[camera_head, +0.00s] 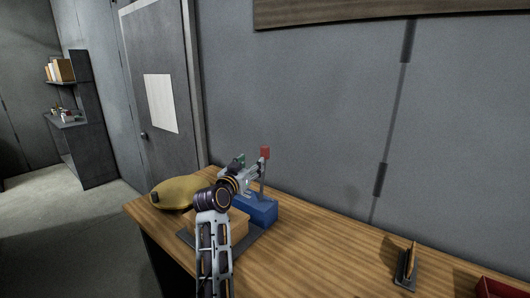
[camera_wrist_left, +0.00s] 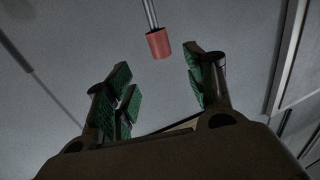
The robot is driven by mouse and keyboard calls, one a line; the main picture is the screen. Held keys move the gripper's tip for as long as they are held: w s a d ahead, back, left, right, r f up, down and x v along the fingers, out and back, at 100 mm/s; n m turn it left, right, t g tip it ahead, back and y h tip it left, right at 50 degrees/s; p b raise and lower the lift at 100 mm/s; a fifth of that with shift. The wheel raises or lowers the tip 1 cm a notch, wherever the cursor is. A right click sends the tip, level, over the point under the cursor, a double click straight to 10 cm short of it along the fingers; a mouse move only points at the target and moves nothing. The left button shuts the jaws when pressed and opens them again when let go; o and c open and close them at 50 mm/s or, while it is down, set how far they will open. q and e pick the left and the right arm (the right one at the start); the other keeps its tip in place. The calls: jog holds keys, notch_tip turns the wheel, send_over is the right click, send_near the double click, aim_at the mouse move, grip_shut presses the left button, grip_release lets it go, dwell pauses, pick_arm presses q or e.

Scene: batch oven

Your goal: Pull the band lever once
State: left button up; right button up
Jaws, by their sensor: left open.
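The band lever has a red knob (camera_head: 265,152) on a thin grey rod that rises from a blue base (camera_head: 258,209) on the wooden table. The rod stands nearly upright. My left gripper (camera_head: 253,168) is open beside the upper part of the lever, just left of the knob. In the left wrist view the red knob (camera_wrist_left: 158,43) and its rod show just past the gap between the green-padded fingers of the left gripper (camera_wrist_left: 162,78). The fingers look apart from the knob. My left arm hides part of the base. My right gripper is not in view.
A yellow rounded object (camera_head: 178,193) lies at the table's left end. A tan block (camera_head: 238,224) on a dark plate is partly behind my arm. A small dark stand (camera_head: 405,267) and a red container (camera_head: 497,288) are at the right. The table (camera_head: 325,250) between is clear; the wall is close behind.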

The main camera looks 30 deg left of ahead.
aim_at(263, 153)
pick_arm(q)
jog(key=shift+w+a+p, duration=0.3)
jog(key=shift+w, duration=1.3)
jog(key=shift+w+a+p, duration=0.25)
jog(key=shift+w+a, duration=0.05)
jog(key=shift+w, duration=1.35)
jog(key=shift+w+a+p, duration=0.3)
jog(key=shift+w, duration=1.3)
jog(key=shift+w+a, duration=0.15)
jog(key=shift+w, duration=0.65)
jog(key=shift+w+a, duration=0.15)
jog(key=shift+w, duration=0.6)
jog(key=shift+w+a+p, duration=0.1)
jog(key=shift+w+p, duration=0.2)
jog(key=shift+w, duration=0.05)
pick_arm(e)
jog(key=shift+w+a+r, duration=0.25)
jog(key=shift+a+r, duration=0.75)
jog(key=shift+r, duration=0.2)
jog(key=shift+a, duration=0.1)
pick_arm(q)
grip_shut()
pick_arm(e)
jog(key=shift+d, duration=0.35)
